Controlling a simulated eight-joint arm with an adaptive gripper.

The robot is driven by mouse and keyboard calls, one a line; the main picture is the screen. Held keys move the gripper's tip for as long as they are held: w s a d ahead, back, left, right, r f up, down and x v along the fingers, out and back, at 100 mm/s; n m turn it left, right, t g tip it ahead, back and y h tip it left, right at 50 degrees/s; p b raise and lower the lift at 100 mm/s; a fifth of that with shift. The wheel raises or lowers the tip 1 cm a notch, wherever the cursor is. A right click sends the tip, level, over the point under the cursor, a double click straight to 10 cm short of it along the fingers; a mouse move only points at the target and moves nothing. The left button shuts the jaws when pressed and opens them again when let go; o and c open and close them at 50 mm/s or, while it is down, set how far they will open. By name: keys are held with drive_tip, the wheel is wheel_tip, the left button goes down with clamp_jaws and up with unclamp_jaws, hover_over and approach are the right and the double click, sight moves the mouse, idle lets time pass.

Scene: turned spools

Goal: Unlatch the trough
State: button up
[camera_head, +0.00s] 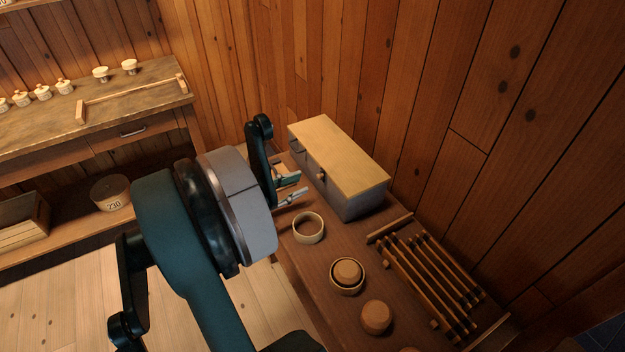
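The trough appears to be the grey box (352,202) with a flat pale wooden lid (340,152), standing on the brown bench against the plank wall. The lid lies closed on it. A small reddish-brown knob (321,176) shows on its front side; it may be the latch, but it is too small to tell its state. My gripper (292,187) is just left of that front side. Its two light fingertips are apart with nothing visible between them. A gap shows between them and the knob. My arm hides part of the bench's left side.
On the bench in front of the trough are a pale ring (308,228), a round bowl with a brown piece in it (346,284), a brown round piece (376,317) and a slatted wooden rack (430,280). A workbench (60,125) with small turned pieces stands at left.

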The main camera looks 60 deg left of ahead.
sight(318, 177)
drive_tip(key=shift+w+b, duration=0.6)
drive_tip(key=shift+w, duration=2.5)
clamp_jaws()
